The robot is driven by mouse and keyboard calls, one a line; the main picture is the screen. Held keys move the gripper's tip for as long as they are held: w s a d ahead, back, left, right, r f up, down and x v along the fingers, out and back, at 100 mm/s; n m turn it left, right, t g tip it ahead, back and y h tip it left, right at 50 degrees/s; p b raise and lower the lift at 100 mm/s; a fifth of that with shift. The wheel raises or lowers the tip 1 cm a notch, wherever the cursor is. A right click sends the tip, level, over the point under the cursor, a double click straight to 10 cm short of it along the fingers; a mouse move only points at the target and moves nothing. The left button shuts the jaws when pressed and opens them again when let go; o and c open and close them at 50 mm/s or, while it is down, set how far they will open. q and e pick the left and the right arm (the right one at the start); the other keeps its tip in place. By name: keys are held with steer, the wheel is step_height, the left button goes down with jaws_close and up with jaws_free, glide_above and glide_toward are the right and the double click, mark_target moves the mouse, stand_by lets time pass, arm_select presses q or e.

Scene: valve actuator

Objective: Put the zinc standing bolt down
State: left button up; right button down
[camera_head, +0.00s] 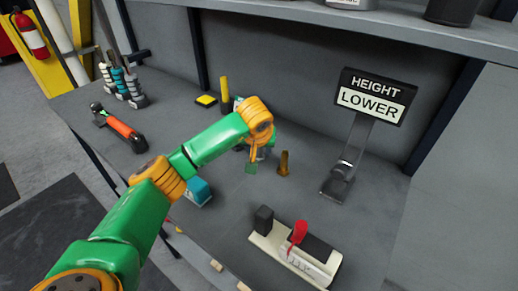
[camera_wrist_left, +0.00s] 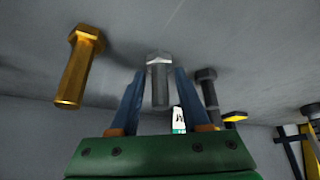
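My left gripper (camera_head: 256,157) is low over the workbench in the head view. In the left wrist view its two blue-grey fingers (camera_wrist_left: 159,85) are apart, with the zinc bolt (camera_wrist_left: 159,78) between them and a visible gap on each side. That view looks inverted, and the bolt appears to stand on its head on the bench. In the head view my arm and gripper hide the zinc bolt. A brass bolt (camera_wrist_left: 79,66) stands beside it, also in the head view (camera_head: 284,163). My right gripper is out of view.
A dark bolt (camera_wrist_left: 208,92) stands on the zinc bolt's other side. A HEIGHT LOWER sign (camera_head: 374,97) stands at the right. A device with a red lever (camera_head: 297,254) sits at the front. A blue block (camera_head: 198,192) and an orange-handled tool (camera_head: 122,130) lie left.

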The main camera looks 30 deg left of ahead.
arm_select(q)
steer(key=shift+o, duration=0.9)
steer(key=shift+r, duration=0.35)
steer(key=v, duration=1.1)
steer(key=shift+s+r, duration=0.2)
steer(key=shift+r, duration=0.05)
steer(key=shift+d, duration=0.1)
